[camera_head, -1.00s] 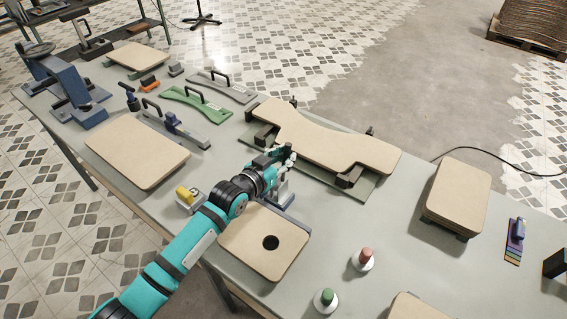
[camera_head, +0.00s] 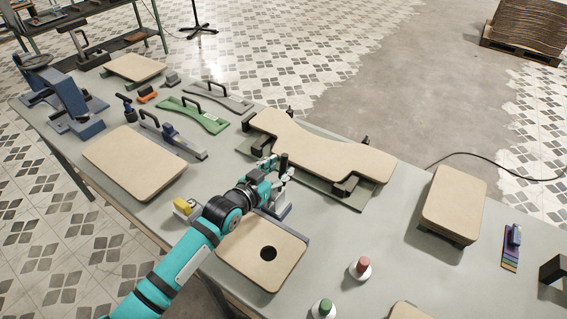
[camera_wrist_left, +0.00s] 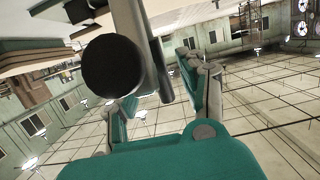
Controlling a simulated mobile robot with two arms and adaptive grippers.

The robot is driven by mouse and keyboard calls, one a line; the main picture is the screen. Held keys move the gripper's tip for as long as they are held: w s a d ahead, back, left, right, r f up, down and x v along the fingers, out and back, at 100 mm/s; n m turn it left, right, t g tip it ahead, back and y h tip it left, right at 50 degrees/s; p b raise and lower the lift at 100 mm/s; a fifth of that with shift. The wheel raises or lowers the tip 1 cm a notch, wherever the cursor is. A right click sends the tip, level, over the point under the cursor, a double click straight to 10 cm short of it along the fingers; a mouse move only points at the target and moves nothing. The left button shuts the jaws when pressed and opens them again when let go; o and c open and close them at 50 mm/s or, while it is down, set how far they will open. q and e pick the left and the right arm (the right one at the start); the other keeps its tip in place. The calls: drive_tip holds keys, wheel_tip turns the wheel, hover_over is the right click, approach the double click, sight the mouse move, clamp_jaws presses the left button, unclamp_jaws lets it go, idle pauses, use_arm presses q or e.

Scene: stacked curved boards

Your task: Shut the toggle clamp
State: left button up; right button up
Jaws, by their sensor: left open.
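The toggle clamp (camera_head: 278,209) is a grey metal fixture at the back edge of the tan board with a round hole (camera_head: 240,250). Its dark-tipped handle (camera_head: 284,162) stands roughly upright. My left gripper (camera_head: 277,172) is open and close to this handle; the arm hides part of the clamp. In the left wrist view, the handle's black round end (camera_wrist_left: 112,66) and a grey bar loom very near the camera, in front of the open fingers (camera_wrist_left: 165,100). I cannot tell whether the fingers touch the handle. My right gripper is not in view.
A curved tan board (camera_head: 310,145) lies in a green fixture with black clamps just behind the gripper. Red (camera_head: 360,268) and green (camera_head: 323,308) buttons stand at the front right. The table between them and the stacked boards (camera_head: 453,203) is clear.

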sight(281, 167)
use_arm(q)
drive_tip(key=p+v, duration=0.3)
drive_tip(key=v, duration=0.1)
drive_tip(key=shift+s+a+r, duration=0.15)
drive_tip(key=shift+s+r, duration=0.05)
drive_tip(key=shift+r, duration=0.05)
drive_tip(key=shift+s+a+r+p, duration=0.1)
drive_tip(key=shift+s+a+p, duration=0.3)
drive_tip(key=shift+s, duration=0.2)
